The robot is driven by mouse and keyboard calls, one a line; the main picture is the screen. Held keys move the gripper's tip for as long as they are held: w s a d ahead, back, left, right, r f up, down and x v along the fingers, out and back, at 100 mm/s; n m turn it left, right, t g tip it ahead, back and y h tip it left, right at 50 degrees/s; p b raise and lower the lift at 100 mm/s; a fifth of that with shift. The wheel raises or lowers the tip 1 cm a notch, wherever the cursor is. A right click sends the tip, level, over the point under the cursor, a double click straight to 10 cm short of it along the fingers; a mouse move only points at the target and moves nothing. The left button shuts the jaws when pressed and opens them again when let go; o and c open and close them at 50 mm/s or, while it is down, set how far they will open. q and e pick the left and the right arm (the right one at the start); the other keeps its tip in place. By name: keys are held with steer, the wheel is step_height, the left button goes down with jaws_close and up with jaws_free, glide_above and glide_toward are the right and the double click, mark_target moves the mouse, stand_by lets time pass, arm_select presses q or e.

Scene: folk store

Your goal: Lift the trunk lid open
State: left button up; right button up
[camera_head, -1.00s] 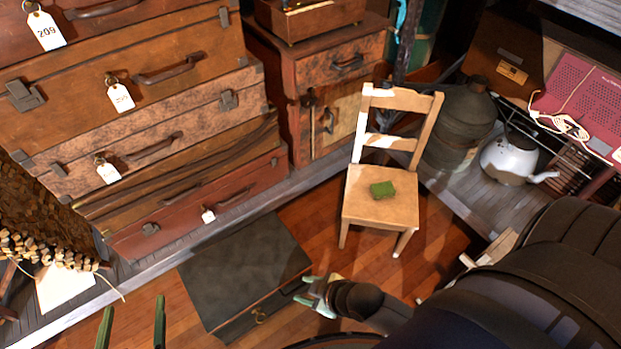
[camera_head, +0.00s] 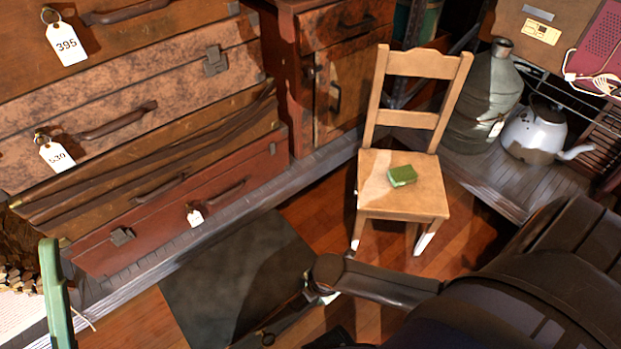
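The trunk (camera_head: 235,275) lies on the wooden floor at lower centre, with a dark, flat lid and a small clasp on its front near the bottom edge. The lid looks closed. My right arm comes in from the right, and its wrist is over the trunk's right front corner. The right gripper (camera_head: 328,297) is mostly hidden below the wrist; only a small pale part shows, so I cannot tell its opening or whether it touches the lid.
Tagged suitcases (camera_head: 180,210) are stacked on a ledge behind the trunk. A wooden chair (camera_head: 425,202) with a green book (camera_head: 402,176) stands to the right. A white kettle (camera_head: 535,135) and a grey jug (camera_head: 487,105) are farther right. Floor shows between trunk and chair.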

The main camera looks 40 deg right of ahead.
steer(key=f+b, duration=0.1)
steer(key=f, duration=0.2)
steer(key=w+f+b, duration=0.1)
steer(key=f+b, duration=0.1)
steer(key=f, duration=0.1)
steer(key=w+f+b, duration=0.1)
steer(key=f+b, duration=0.1)
steer(key=f, duration=0.1)
steer(key=shift+a+f, duration=0.1)
steer(key=shift+f, duration=0.25)
arm_select(q)
step_height(320, 180, down, 7)
steer(key=shift+w+d+r+n, duration=0.2)
steer(key=shift+d+n, duration=0.1)
steer(key=shift+d, duration=0.05)
arm_select(e)
jaws_close()
steer(key=shift+s, duration=0.1)
